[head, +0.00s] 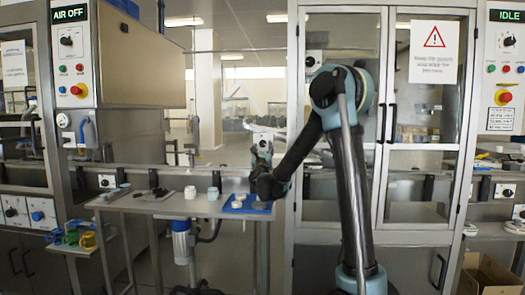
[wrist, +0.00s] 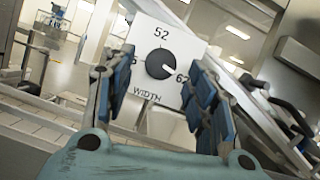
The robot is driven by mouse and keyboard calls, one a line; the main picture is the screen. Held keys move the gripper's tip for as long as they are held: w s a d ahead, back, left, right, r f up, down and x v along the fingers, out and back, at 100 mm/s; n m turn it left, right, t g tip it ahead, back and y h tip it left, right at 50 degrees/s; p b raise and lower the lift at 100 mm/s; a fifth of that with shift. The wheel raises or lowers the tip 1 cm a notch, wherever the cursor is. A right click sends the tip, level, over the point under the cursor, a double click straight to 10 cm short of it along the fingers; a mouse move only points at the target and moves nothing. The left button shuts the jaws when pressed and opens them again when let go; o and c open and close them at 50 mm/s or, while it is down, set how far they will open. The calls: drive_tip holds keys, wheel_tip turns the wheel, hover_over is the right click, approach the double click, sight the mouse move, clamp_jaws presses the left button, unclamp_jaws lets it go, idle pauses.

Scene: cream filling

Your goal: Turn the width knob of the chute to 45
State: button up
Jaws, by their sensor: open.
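The width knob (wrist: 159,64) is a round black dial on a tilted white plate (wrist: 150,36) in the wrist view. The plate reads WIDTH below the dial, 52 above and 62 at the right. The left number is mostly hidden behind a finger; only a 5 shows. The white pointer mark faces lower right, toward 62. My gripper (wrist: 165,70) is open, with one blue-padded finger on each side of the dial in the picture. Whether the pads touch it I cannot tell. In the head view my gripper (head: 262,150) is raised above the small table.
A steel table (head: 170,205) holds white cups (head: 190,193) and a blue tray (head: 246,206) below my arm. Glass cabinet doors (head: 420,120) stand behind it. Control panels (head: 72,50) rise at both sides. A cardboard box (head: 487,277) sits at the lower right.

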drive_tip(key=shift+x, duration=0.95)
drive_tip(key=c, duration=1.1)
drive_tip(key=shift+o, duration=0.2)
